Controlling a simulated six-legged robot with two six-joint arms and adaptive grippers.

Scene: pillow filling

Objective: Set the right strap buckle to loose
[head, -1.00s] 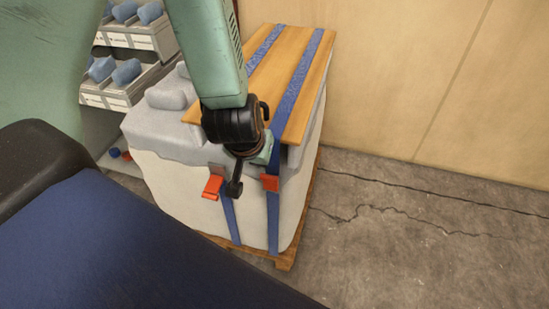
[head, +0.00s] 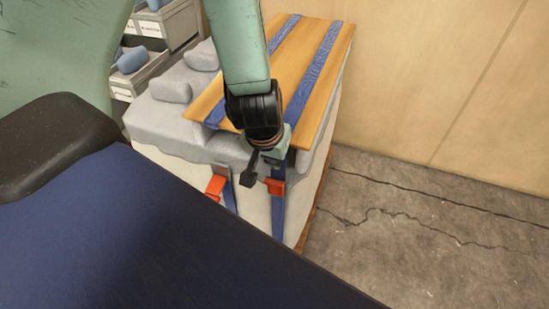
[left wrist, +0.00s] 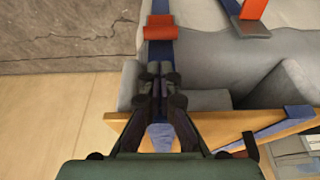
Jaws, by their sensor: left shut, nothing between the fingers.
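The right strap buckle (head: 275,186) is orange-red and sits on the right blue strap (head: 278,212), on the front of a wrapped grey-white load. In the left wrist view the buckle (left wrist: 160,28) lies across its strap, its flap looking flat. My left gripper (head: 247,180) is shut and empty, just left of this buckle in the head view. In the left wrist view its closed fingertips (left wrist: 157,70) lie over the strap line, a little short of the buckle, with no clear contact. The left strap buckle (head: 216,187) has its orange lever standing out from a grey base. My right gripper is not in view.
A wooden board (head: 290,65) lies on the load under both straps. Grey cushions (head: 170,90) sit beside it. Shelf bins (head: 160,30) stand behind at left, and a plywood wall (head: 430,80) at right. The cracked floor (head: 400,235) at right is clear.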

